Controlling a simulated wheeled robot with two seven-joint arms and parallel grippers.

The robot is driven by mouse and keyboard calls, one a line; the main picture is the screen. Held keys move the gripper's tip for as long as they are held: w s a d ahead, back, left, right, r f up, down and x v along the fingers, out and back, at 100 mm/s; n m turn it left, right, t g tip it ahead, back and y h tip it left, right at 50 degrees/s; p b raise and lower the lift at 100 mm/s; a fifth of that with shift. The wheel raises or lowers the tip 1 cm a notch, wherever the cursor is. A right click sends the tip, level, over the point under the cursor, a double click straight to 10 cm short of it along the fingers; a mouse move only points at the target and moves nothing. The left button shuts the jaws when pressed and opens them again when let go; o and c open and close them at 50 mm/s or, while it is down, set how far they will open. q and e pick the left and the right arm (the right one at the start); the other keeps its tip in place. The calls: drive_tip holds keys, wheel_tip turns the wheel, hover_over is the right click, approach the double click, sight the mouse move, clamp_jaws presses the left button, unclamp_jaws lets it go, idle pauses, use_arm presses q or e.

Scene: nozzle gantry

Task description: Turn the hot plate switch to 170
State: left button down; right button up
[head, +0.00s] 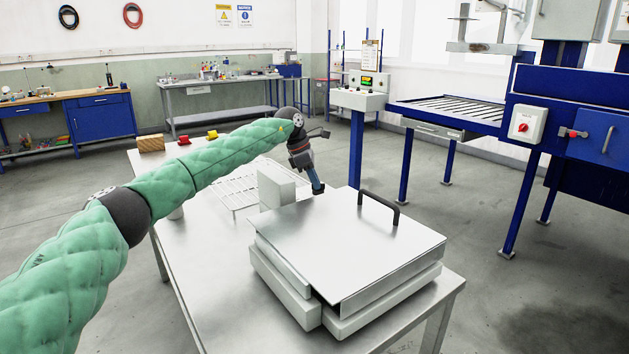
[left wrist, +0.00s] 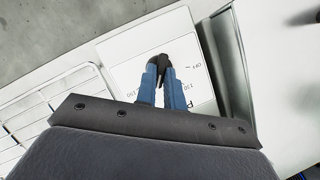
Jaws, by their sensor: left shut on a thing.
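The hot plate (head: 345,250) is a wide, flat metal box with a black bar handle (head: 380,206) on its lid. A pale control box (head: 275,186) stands at its back left corner. In the left wrist view the control panel (left wrist: 125,56) is white, with markings including OFF, 130 and 150. The black switch (left wrist: 155,62) sits on this panel. My right gripper is out of view.
The hot plate stands on a metal table (head: 195,268). A wire rack (head: 232,190) lies behind the control box. Blue machinery (head: 570,110) stands at the right.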

use_arm(q)
drive_tip(key=c, duration=1.5)
unclamp_jaws()
drive_tip(key=v, duration=0.7)
drive_tip(key=shift+a+r, duration=0.2)
drive_tip(key=shift+r, duration=0.2)
